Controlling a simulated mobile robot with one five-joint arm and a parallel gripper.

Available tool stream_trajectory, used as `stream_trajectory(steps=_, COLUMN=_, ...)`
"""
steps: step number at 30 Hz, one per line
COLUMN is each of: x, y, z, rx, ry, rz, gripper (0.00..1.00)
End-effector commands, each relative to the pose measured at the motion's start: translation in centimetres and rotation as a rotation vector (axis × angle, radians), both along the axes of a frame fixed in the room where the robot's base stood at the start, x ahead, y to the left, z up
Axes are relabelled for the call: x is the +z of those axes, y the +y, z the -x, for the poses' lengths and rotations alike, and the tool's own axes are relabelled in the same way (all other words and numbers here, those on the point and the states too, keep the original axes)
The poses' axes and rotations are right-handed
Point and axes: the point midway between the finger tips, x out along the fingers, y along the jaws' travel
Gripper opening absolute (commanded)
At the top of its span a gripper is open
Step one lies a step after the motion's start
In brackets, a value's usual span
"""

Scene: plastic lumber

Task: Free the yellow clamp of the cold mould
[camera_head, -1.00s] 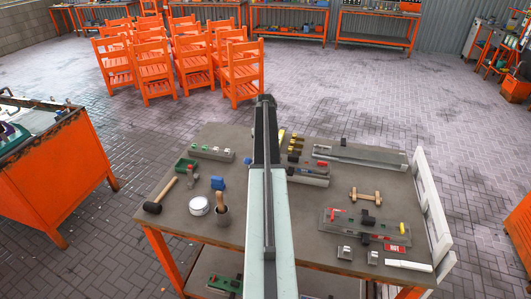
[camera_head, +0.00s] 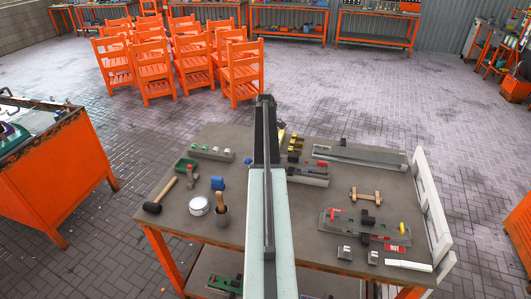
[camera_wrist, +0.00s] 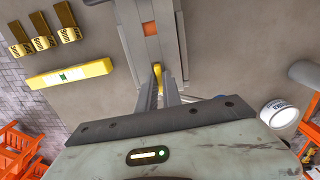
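In the wrist view, my gripper (camera_wrist: 157,75) points down at a long grey mould (camera_wrist: 131,40) with an orange-red square on top. A small yellow piece (camera_wrist: 157,70), likely the yellow clamp, shows between my fingertips; whether they press on it, I cannot tell. In the head view, my arm hides the gripper and the left end of this mould (camera_head: 308,180).
Several yellow labelled blocks (camera_wrist: 42,43) and a yellow level (camera_wrist: 70,74) lie left of the gripper in the wrist view. A mallet (camera_head: 153,207), a white tin (camera_head: 199,205) and a pot with a wooden handle (camera_head: 222,216) stand at the bench's left.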

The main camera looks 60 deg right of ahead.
Motion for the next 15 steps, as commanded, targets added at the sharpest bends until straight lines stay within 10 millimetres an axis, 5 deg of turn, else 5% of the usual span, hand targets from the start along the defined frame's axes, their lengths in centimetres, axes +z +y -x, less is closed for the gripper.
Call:
stream_trajectory(steps=1, x=0.0, y=0.0, z=-0.04, rx=0.0, ry=0.0, rz=0.0, gripper=0.23)
stream_trajectory(steps=3, x=0.0, y=0.0, z=-0.03, rx=0.0, ry=0.0, rz=0.0, gripper=0.38)
stream_trajectory(steps=15, x=0.74, y=0.02, z=-0.02, rx=-0.002, ry=0.0, rz=0.0, gripper=0.38)
